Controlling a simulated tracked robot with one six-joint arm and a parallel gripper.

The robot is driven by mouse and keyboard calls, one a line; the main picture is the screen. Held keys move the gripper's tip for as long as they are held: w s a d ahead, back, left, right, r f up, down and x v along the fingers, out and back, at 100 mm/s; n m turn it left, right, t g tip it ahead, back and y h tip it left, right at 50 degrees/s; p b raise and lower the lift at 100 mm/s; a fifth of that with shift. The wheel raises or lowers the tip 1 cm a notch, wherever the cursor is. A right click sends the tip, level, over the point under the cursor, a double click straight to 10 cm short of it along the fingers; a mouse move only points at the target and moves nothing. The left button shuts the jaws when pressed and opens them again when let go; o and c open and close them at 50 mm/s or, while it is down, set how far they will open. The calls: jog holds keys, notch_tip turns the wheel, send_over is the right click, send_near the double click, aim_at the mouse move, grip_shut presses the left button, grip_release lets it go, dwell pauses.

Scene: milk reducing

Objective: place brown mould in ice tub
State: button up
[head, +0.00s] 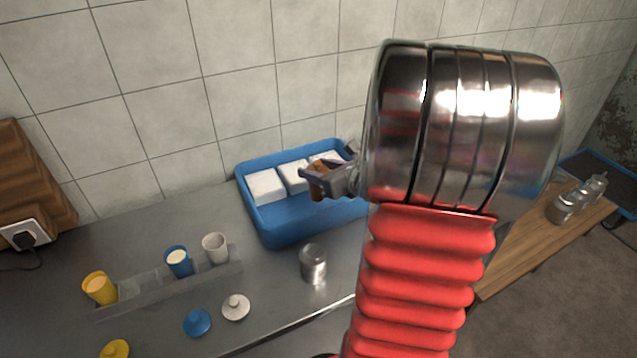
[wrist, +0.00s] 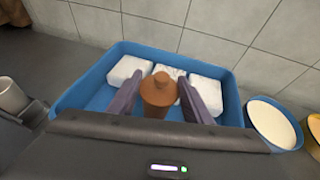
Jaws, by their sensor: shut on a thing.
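The brown mould (wrist: 158,97) is between the two fingers of my gripper (wrist: 160,92) in the wrist view. My gripper is shut on it. In the head view my gripper (head: 325,177) and the mould (head: 317,193) are over the blue ice tub (head: 277,232); I cannot tell how high the mould is above the tub floor. The tub also shows in the wrist view (wrist: 92,98). It holds white ice blocks (head: 266,187) along its back side. My arm hides the tub's right end in the head view.
A metal canister (head: 313,263) stands in front of the tub. A clear rack (head: 150,290) at left holds yellow (head: 98,288), blue (head: 178,262) and white (head: 215,248) cups. Loose lids (head: 197,322) lie in front. A tiled wall is behind.

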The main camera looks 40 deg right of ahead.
jog(key=shift+f, duration=0.3)
jog(key=shift+f, duration=1.75)
jog(key=shift+f, duration=0.1)
jog(key=o, duration=1.4)
jog(key=shift+s, duration=0.15)
jog(key=shift+s+r, duration=0.25)
jog(key=v, duration=1.1)
jog(key=shift+s, duration=0.15)
